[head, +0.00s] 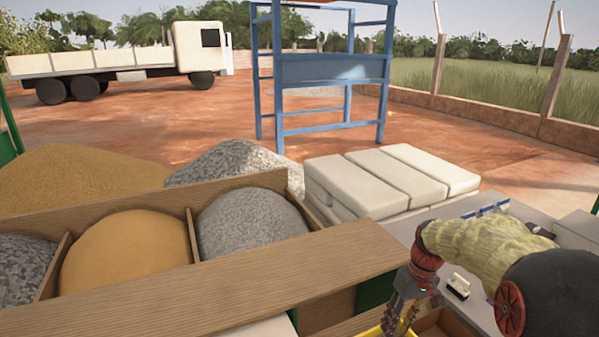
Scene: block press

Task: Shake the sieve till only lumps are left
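My gripper (402,322) points down at the bottom edge of the head view, right of the wooden board. Its fingertips are partly cut off, so I cannot tell whether it is open or shut. A yellow rim (372,332) shows right beside the fingers, mostly out of the picture. I cannot tell whether it belongs to the sieve or whether the fingers touch it. No sieve mesh and no lumps on a mesh are visible.
A wooden bin (120,322) holds dark gravel (22,262), orange sand (125,250) and grey gravel (250,222). White sacks (385,180) are stacked behind it. A grey worktop (470,300) with a small white object (458,286) lies under my arm. A blue frame (330,70) stands farther back.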

